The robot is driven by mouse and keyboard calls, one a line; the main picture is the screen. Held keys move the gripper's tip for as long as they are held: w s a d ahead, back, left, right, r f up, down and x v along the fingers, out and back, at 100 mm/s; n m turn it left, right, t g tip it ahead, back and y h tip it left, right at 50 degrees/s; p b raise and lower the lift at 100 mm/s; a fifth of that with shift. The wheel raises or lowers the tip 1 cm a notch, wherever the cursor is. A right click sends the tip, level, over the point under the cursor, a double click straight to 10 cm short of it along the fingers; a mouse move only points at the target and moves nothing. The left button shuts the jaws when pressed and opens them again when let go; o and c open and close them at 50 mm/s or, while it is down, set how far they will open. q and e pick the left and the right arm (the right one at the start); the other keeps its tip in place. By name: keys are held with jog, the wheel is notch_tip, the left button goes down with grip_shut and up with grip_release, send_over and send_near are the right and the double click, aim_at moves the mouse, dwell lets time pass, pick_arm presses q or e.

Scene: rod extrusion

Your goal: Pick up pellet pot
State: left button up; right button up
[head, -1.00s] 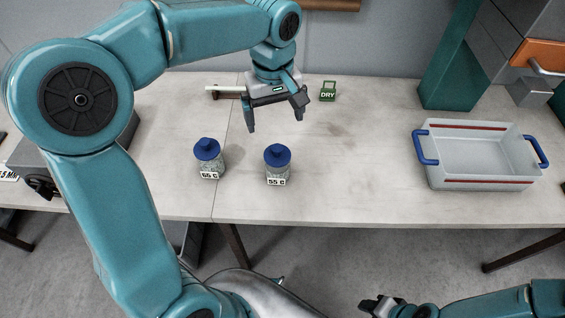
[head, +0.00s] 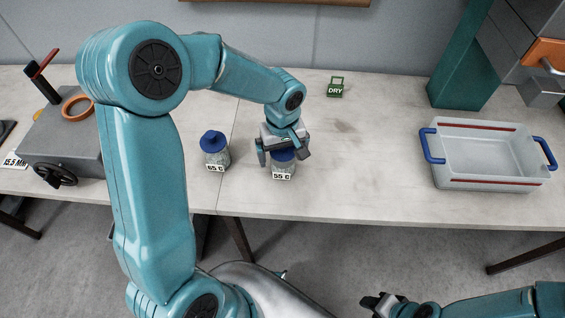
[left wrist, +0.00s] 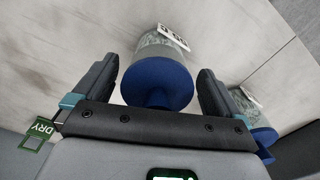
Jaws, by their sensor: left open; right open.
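Two pellet pots with blue lids stand upright on the bench. The 65 C pot (head: 214,150) is on the left and the 55 C pot (head: 283,166) is to its right. My left gripper (head: 283,156) is open and low over the 55 C pot, hiding part of its lid. In the left wrist view, the blue lid (left wrist: 158,82) lies between the two open fingers (left wrist: 158,95). A second pot (left wrist: 256,110) shows beyond the right finger in that view. My right gripper (head: 376,304) is open and empty at the lower edge, away from the bench.
A clear bin (head: 485,180) with blue handles and red stripes stands at the right of the bench. A green DRY tag (head: 336,88) stands behind the pots. A grey machine (head: 62,135) with a handwheel is at the left. The bench between pots and bin is clear.

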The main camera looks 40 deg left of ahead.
pick_arm(q)
jog(key=shift+w+f, duration=0.2)
jog(key=shift+f, duration=0.25)
jog(key=shift+s+r, duration=0.1)
jog(key=shift+s, duration=0.05)
jog(key=c, duration=1.8)
jog(key=shift+c, duration=0.2)
